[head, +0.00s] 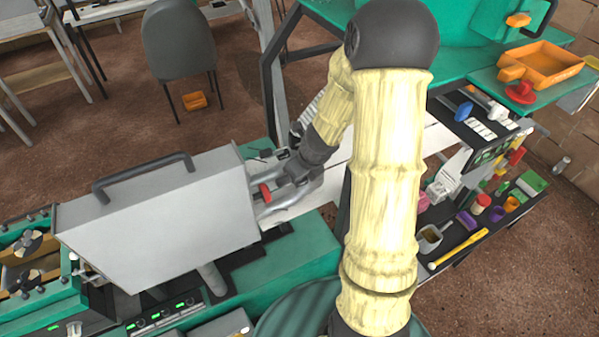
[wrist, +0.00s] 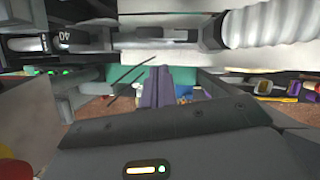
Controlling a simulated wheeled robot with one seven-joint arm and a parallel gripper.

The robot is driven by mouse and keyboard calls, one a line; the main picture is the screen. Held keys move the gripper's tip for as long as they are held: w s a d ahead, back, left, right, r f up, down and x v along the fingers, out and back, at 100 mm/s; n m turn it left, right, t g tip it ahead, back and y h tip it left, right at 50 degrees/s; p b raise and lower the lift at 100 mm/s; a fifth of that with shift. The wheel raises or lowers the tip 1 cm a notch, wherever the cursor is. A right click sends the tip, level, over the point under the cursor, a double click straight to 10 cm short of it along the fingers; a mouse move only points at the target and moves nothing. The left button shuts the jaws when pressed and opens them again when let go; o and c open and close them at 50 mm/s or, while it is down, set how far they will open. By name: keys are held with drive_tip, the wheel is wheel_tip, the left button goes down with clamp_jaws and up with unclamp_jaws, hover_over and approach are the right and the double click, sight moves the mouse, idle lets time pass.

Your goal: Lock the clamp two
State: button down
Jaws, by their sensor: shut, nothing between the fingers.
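My gripper (head: 292,172) is at the right end of the large grey box-shaped housing, beside its bent grey metal pipes (head: 290,205). A red knob (head: 265,193) sits on the housing's end, just left of the gripper. In the wrist view, dark purplish fingers (wrist: 157,86) show close together with nothing held between them. I cannot tell for certain which part is clamp two. The wrist and pipes hide much of this spot. A light ribbed hose (wrist: 268,22) and a dark bar with a number label (wrist: 62,40) cross the top of the wrist view.
The grey housing (head: 160,215) with a black handle (head: 143,178) fills the left, on a green machine bed (head: 305,250). A tool shelf with a yellow hammer (head: 458,249) and an orange tray (head: 540,65) stand right. A chair (head: 179,45) is behind.

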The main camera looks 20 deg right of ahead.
drive_tip(key=p+v, duration=0.1)
drive_tip(key=v, duration=0.1)
drive_tip(key=p+v, duration=0.1)
drive_tip(key=v, duration=0.1)
drive_tip(key=shift+s+a+r, duration=0.1)
drive_tip(key=shift+a, duration=0.2)
